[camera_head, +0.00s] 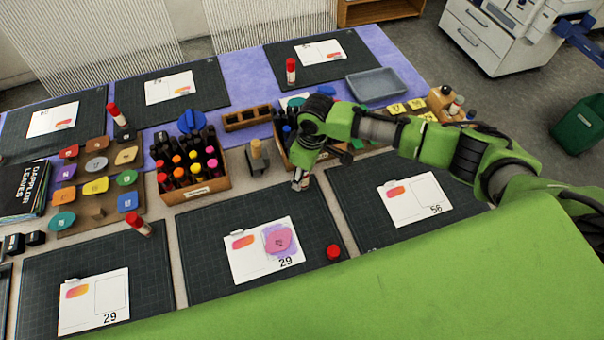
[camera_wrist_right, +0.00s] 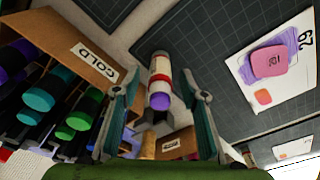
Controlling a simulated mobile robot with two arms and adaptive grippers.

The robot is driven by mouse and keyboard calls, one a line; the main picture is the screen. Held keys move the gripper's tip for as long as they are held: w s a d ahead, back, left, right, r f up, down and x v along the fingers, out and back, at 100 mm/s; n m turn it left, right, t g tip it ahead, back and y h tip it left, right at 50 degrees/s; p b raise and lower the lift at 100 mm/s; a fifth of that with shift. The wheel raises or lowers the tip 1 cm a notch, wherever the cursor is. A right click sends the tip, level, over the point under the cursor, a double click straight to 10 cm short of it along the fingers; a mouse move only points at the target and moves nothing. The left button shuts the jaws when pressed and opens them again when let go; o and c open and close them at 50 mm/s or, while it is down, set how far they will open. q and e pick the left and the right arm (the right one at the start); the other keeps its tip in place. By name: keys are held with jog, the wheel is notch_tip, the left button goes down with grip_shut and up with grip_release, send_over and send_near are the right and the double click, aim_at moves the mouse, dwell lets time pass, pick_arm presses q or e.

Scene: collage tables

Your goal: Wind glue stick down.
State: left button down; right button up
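The uncapped glue stick (camera_wrist_right: 159,72) has a white body, a red band and a purple glue end that protrudes toward the camera in the right wrist view. In the head view it shows small (camera_head: 301,182) under my right gripper (camera_head: 299,172), near the top edge of the middle mat. In the wrist view my right gripper (camera_wrist_right: 163,90) is open, one finger on each side of the stick, with visible gaps. A red cap (camera_head: 333,251) lies on the middle mat, right of the card. My left gripper is not in view.
A card marked 29 with a pink-purple patch (camera_head: 278,240) lies on the middle mat (camera_head: 205,270). A wooden box of markers (camera_head: 195,190) stands left of my right gripper. Other red-capped glue sticks (camera_head: 138,224) stand around.

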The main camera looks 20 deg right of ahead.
jog(key=shift+a+f, duration=0.1)
jog(key=shift+f, duration=0.8)
jog(key=c, duration=1.1)
jog(key=shift+o, duration=0.2)
